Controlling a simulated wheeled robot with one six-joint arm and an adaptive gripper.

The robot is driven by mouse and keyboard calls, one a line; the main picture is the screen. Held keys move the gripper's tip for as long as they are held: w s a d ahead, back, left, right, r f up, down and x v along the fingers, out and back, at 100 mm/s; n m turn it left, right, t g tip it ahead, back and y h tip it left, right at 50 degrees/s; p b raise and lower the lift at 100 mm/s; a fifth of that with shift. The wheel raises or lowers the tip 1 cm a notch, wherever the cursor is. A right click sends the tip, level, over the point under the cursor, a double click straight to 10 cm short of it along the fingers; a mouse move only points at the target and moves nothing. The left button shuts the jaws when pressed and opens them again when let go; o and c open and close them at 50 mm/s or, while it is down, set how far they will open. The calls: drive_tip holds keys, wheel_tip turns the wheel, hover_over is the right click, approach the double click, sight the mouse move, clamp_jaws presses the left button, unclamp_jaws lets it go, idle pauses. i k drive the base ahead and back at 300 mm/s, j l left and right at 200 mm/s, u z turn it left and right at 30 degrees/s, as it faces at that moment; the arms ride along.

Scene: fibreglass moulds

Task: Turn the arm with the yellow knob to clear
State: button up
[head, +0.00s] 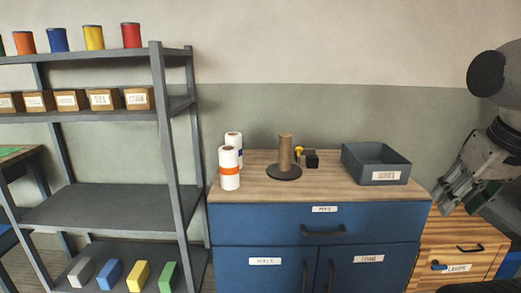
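A small yellow knob (299,150) shows on the wooden top of the blue cabinet (315,222). It is partly hidden behind a brown upright cylinder on a dark round base (284,172). A small black block (312,160) sits just to the right of the knob. The arm that carries the knob is too small and too hidden to make out, and so is its setting. My gripper (448,197) is at the right edge, right of the cabinet top and well apart from the knob. I cannot make out whether its fingers are open, and I see nothing in them.
Two white rolls (229,169) stand at the cabinet's left end. A grey open bin (377,165) with a label stands at its right end. A grey shelf rack (104,206) with cans, boxes and coloured blocks is at left. The front of the cabinet top is clear.

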sight(298, 151)
drive_tip(key=i+j, duration=0.15)
drive_tip(key=i, duration=0.4)
drive_tip(key=i+j, duration=0.15)
drive_tip(key=i, duration=0.4)
